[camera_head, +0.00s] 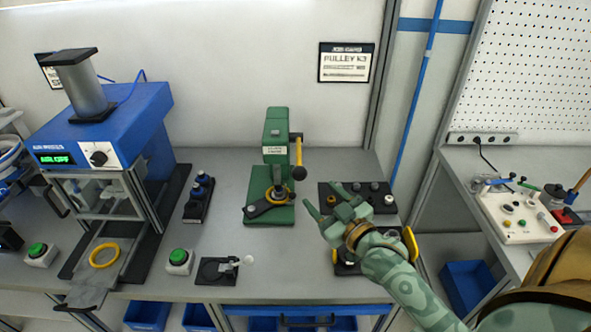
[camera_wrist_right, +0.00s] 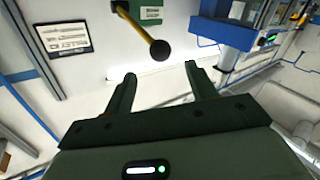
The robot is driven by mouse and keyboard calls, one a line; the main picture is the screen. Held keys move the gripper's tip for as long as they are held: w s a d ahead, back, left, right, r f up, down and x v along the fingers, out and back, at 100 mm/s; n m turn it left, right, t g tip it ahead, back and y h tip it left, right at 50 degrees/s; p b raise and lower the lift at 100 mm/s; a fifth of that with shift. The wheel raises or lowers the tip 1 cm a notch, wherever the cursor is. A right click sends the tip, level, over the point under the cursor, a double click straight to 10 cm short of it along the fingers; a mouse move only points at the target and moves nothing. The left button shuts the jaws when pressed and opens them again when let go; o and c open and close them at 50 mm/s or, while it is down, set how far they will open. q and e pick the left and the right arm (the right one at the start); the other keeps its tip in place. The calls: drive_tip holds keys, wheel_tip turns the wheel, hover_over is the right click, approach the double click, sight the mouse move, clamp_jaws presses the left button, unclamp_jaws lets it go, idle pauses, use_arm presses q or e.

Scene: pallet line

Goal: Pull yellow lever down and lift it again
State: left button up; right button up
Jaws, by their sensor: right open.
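The yellow lever (camera_head: 298,156) is on the right side of a green press (camera_head: 276,140) standing on the grey workbench. The lever hangs down and ends in a dark ball knob. In the right wrist view the yellow lever (camera_wrist_right: 138,25) with its dark knob (camera_wrist_right: 160,50) shows beyond the fingers. My right gripper (camera_head: 324,207) is open and empty, below and to the right of the lever and apart from it. Its two fingers (camera_wrist_right: 158,75) point toward the knob in the right wrist view. My left gripper is in neither view.
A blue machine (camera_head: 100,125) with a green display stands at the left. A dark tray with knobs (camera_head: 327,189) lies right of the press, partly behind my gripper. Green buttons (camera_head: 179,257) and a small black fixture (camera_head: 215,270) sit at the front. A yellow ring (camera_head: 104,255) lies at the left.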

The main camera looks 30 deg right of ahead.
sight(295, 170)
drive_tip(key=w, duration=1.1)
drive_tip(key=shift+w, duration=0.15)
drive_tip(key=shift+w+a, duration=0.1)
drive_tip(key=shift+w, duration=0.45)
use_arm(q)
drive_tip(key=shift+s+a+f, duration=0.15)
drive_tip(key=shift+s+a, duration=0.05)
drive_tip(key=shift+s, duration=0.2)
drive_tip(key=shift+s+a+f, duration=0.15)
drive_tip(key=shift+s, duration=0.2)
